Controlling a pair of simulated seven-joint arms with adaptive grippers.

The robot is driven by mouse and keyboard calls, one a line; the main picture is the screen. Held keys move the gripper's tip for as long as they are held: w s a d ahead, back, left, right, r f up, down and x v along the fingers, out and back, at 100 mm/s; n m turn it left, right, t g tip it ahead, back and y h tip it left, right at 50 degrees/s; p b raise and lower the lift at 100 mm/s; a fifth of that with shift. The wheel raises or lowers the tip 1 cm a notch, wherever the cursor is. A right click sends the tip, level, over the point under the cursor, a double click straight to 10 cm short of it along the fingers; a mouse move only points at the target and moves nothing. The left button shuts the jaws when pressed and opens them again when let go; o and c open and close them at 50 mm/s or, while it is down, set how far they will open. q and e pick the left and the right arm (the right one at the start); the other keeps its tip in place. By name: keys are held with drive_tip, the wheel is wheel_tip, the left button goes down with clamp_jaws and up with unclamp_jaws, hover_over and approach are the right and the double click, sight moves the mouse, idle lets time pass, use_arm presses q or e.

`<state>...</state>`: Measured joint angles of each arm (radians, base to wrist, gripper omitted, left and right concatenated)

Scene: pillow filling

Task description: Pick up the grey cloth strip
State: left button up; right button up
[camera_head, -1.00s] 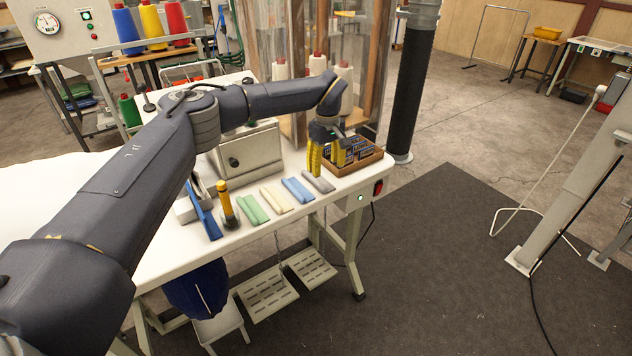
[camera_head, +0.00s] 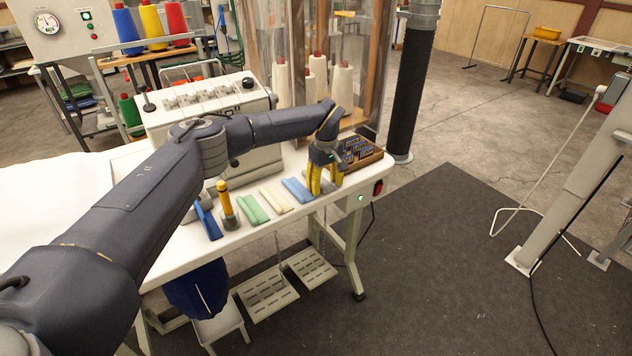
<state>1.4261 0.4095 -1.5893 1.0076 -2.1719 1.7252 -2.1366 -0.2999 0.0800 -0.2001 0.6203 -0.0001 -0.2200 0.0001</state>
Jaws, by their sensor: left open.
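The grey cloth strip (camera_head: 325,186) lies at the front right of the white table, last in a row of folded strips. My left gripper (camera_head: 326,183) is open right above it. Its yellow fingers point down, one at each side of the strip, and hide part of it. I cannot tell whether the fingers touch the cloth. My right gripper is not in view.
A blue strip (camera_head: 297,190) lies close to the left, then a cream strip (camera_head: 274,200) and a green strip (camera_head: 252,209). A wooden box of small parts (camera_head: 366,157) sits just behind right.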

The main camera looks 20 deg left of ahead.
use_arm(q)
clamp_jaws()
idle(0.4)
drive_tip(key=shift+r, duration=0.1)
